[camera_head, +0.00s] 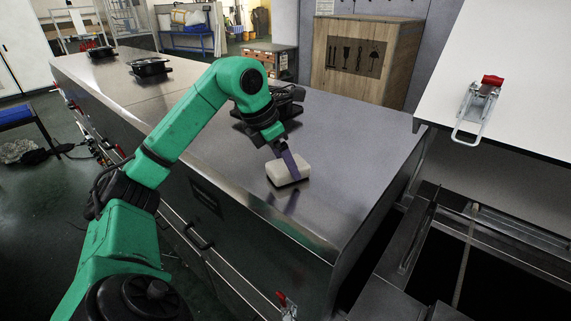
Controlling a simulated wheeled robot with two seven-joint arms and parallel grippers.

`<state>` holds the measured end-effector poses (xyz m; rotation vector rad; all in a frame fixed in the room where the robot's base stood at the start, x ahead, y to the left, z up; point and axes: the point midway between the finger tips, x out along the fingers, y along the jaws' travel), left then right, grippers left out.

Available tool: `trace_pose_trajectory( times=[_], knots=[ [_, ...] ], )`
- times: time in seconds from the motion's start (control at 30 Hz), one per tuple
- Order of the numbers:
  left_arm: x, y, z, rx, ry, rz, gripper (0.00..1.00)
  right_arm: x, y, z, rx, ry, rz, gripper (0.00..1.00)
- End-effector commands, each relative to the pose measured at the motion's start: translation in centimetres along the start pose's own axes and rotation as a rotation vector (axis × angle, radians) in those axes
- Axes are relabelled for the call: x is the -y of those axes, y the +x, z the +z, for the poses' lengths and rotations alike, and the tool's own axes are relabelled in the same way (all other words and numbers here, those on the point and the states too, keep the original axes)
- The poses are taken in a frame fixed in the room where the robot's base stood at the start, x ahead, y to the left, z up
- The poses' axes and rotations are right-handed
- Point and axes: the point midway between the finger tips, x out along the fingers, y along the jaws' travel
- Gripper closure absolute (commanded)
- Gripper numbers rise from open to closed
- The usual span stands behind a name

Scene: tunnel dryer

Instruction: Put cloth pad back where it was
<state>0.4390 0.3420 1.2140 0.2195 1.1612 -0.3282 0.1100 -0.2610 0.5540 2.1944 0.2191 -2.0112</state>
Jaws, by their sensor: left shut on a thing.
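The cloth pad (289,171), a small pale beige block with rounded edges, is on or just above the metal counter top (345,160), near its front edge. I cannot tell whether it touches the surface. My left gripper (286,160), on the green arm, is shut on the pad from above. The fingers hide part of the pad's upper side. My right gripper is not in view.
A dark object (285,97) stands behind my left wrist, partly hidden. Black devices (150,67) sit farther along the counter. A wooden crate (366,58) stands behind. At right, a white panel carries a red-handled clamp (482,100). The counter right of the pad is clear.

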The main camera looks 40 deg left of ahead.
Motion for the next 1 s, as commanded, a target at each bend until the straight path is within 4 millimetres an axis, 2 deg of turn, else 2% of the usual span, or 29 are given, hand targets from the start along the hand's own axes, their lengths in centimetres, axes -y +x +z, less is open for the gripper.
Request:
trace_pose_trajectory(
  times=[0.1,0.13,0.17,0.2,0.47,0.57,0.67,0.9,1.0],
  knots=[
    [0.0,0.1,0.0,-0.001,0.000,0.000,0.64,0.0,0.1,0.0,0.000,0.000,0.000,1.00],
    [0.0,0.1,-0.1,-0.001,0.000,0.000,0.16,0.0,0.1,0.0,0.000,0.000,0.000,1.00],
    [0.0,0.1,0.0,-0.001,0.000,0.000,0.04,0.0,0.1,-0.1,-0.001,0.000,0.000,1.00],
    [0.0,0.1,0.0,-0.001,0.000,-0.001,0.00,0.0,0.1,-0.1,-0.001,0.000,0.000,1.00],
    [0.0,-0.2,0.1,-0.001,-0.001,-0.001,0.00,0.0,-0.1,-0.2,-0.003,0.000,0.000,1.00],
    [-0.1,-1.2,0.1,0.002,-0.001,0.001,0.00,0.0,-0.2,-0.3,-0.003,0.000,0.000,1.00],
    [-0.1,-3.2,0.1,0.004,-0.001,0.003,0.00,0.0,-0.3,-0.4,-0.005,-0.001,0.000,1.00],
    [0.0,-9.7,0.2,0.004,-0.001,0.002,0.00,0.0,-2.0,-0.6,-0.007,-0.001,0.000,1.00],
    [0.0,-11.5,0.2,0.000,-0.001,0.001,0.00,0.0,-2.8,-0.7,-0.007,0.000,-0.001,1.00]
  ],
)
